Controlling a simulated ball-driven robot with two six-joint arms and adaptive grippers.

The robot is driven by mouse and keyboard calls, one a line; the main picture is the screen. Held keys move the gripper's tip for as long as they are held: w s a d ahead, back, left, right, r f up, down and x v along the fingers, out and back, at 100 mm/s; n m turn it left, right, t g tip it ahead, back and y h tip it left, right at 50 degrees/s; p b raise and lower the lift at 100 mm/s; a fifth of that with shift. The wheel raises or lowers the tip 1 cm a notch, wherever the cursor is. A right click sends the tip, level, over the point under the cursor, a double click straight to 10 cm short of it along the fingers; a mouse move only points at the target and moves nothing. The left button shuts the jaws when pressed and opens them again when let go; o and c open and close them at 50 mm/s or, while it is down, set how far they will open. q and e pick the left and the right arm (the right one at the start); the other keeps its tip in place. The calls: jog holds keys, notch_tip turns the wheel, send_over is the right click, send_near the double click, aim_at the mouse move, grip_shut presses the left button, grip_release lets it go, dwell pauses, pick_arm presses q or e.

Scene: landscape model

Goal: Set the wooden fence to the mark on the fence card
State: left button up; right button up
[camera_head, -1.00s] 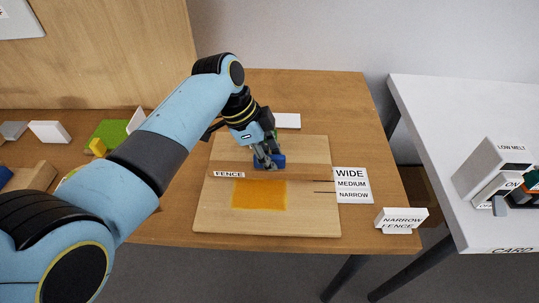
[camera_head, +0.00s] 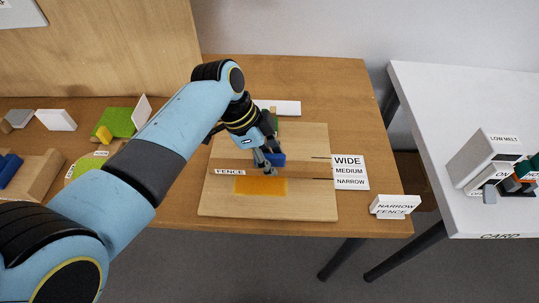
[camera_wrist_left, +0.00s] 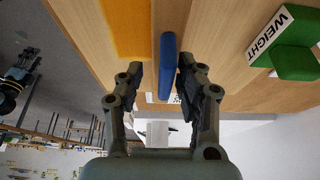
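The wooden fence (camera_head: 308,171) is a brown bar labelled FENCE lying across a pale board (camera_head: 315,207). A blue handle (camera_head: 279,159) stands on it. A scale card (camera_head: 349,171) beside the board reads WIDE, MEDIUM, NARROW. Lines show at WIDE and NARROW; the fence lies between them, its near edge close to NARROW. The fence card (camera_head: 394,206) reads NARROW FENCE. My left gripper (camera_head: 268,168) is open around the blue handle, also seen in the left wrist view (camera_wrist_left: 167,68). The far finger is close against it; a gap shows on the near side. My right gripper is out of view.
An orange patch (camera_head: 262,186) lies on the board in front of the fence. A white table (camera_head: 440,110) with boxes stands right, across a gap.

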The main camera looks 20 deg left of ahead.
pick_arm(q)
jog(key=v, duration=1.2)
jog(key=shift+s+f, duration=0.1)
